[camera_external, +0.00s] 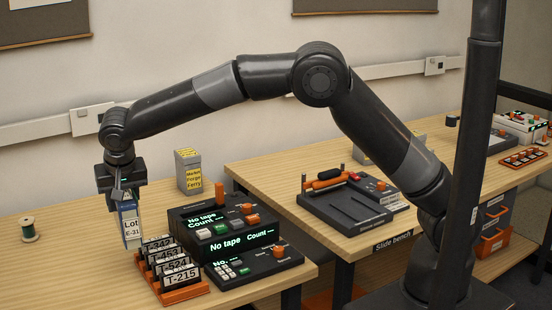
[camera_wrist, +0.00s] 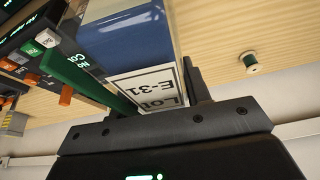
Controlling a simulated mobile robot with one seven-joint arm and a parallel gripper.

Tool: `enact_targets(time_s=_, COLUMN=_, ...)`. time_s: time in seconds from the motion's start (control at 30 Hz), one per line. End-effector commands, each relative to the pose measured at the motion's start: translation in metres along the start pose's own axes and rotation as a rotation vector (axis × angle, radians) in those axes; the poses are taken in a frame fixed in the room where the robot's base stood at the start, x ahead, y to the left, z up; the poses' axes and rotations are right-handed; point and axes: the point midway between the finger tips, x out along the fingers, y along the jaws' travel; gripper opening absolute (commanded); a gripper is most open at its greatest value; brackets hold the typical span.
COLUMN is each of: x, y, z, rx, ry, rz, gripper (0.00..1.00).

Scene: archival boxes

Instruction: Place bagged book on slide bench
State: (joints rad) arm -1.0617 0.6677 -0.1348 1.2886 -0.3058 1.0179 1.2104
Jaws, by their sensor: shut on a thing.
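A blue-and-white item with a label reading "Lot E-31" (camera_external: 131,226), apparently the bagged book, hangs upright in my gripper (camera_external: 123,192). In the wrist view its blue side and label (camera_wrist: 150,85) show between the fingers of my gripper (camera_wrist: 155,103), which is shut on it. A clear bag cannot be made out. It is over the left table, just behind a rack of black numbered tags; I cannot tell if it touches anything. The slide bench (camera_external: 262,172) is the wooden table to the right, with its name on the front edge.
The orange tag rack (camera_external: 185,294) and a black "No tape" counter (camera_external: 215,227) stand close right of the book. A yellow-and-grey box (camera_external: 188,170) and green spool (camera_external: 29,230) are nearby. A black device (camera_external: 345,208) occupies the slide bench's front middle; its left part is bare.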

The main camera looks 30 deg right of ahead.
Motion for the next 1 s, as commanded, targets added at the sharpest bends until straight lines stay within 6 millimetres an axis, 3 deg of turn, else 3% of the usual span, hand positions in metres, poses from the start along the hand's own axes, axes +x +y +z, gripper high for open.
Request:
enact_targets(time_s=0.17, x=-0.011, y=-0.001, z=-0.005, rx=0.002, ry=0.002, rz=-0.004, gripper=0.04)
enact_targets(time_s=0.4, x=-0.048, y=-0.001, z=-0.020, rx=0.002, ry=0.003, rz=-0.005, gripper=0.04)
enact_targets(time_s=0.57, x=-0.038, y=0.018, z=-0.040, rx=0.043, ry=0.002, rz=0.021, gripper=0.04)
enact_targets(time_s=0.77, x=-0.022, y=0.052, z=-0.073, rx=0.120, ry=0.001, rz=0.058, gripper=0.04)
enact_targets(time_s=0.87, x=-0.011, y=0.079, z=-0.096, rx=0.176, ry=0.001, rz=0.085, gripper=0.04)
enact_targets(time_s=1.0, x=0.007, y=0.130, z=-0.135, rx=0.281, ry=0.000, rz=0.134, gripper=0.04)
